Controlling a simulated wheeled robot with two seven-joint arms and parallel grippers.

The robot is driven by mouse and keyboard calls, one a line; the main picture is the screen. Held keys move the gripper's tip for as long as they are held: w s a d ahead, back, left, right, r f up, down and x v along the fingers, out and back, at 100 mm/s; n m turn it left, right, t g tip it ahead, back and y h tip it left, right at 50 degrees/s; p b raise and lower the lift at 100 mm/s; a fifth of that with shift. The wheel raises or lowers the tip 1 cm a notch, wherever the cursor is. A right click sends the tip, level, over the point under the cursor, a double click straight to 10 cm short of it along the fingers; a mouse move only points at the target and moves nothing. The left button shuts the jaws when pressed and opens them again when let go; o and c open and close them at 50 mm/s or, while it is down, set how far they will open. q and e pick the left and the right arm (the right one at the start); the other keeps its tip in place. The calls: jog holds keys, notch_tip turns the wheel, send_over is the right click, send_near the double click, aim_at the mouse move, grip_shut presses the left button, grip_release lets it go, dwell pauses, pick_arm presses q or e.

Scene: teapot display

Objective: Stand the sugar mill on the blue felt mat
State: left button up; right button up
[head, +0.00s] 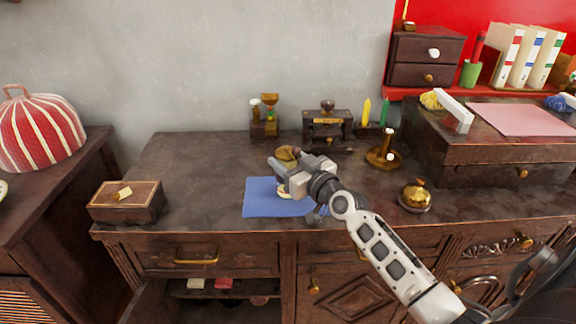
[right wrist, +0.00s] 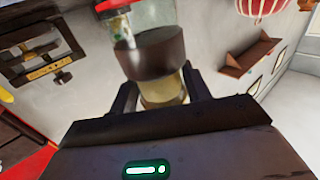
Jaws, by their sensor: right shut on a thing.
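The sugar mill (head: 287,154) is in my right gripper (head: 279,176), above the blue felt mat (head: 262,205) in the head view. Its brass-coloured top shows over the fingers, and a pale part shows below them; the gripper hides its middle. I cannot tell whether its bottom touches the mat. In the right wrist view the mill (right wrist: 157,60) shows a dark band and a glass part, with a brass-coloured part between the two dark fingers of the right gripper (right wrist: 163,92). My left gripper is not in view.
A small wooden box (head: 126,203) stands at the left of the dark cabinet top. A brass bell (head: 414,198) and a brass candlestick (head: 384,152) stand right of the mat. A grinder (head: 265,120) and a dark box-like device (head: 328,128) stand behind. The top left of the mat is clear.

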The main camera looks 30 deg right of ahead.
jog(key=shift+f, duration=0.1)
jog(key=o, duration=1.2)
jog(key=shift+o, duration=0.2)
jog(key=shift+r, duration=0.2)
jog(key=s, duration=1.2)
jog(key=s+a+f+g+y, duration=0.1)
jog(key=s+a+f+g, duration=0.1)
jog(key=a, duration=0.5)
jog(key=s+a+f+g+y, duration=0.1)
jog(key=s+a+f+g, duration=0.1)
jog(key=s+a+f, duration=0.3)
jog(key=s+a+f+n+g, duration=0.1)
jog(key=s+a+f+g, duration=0.1)
jog(key=s+a+f, duration=0.2)
jog(key=s+a, duration=0.3)
jog(key=a, duration=0.2)
jog(key=shift+a+y, duration=0.25)
jog(key=shift+y, duration=0.15)
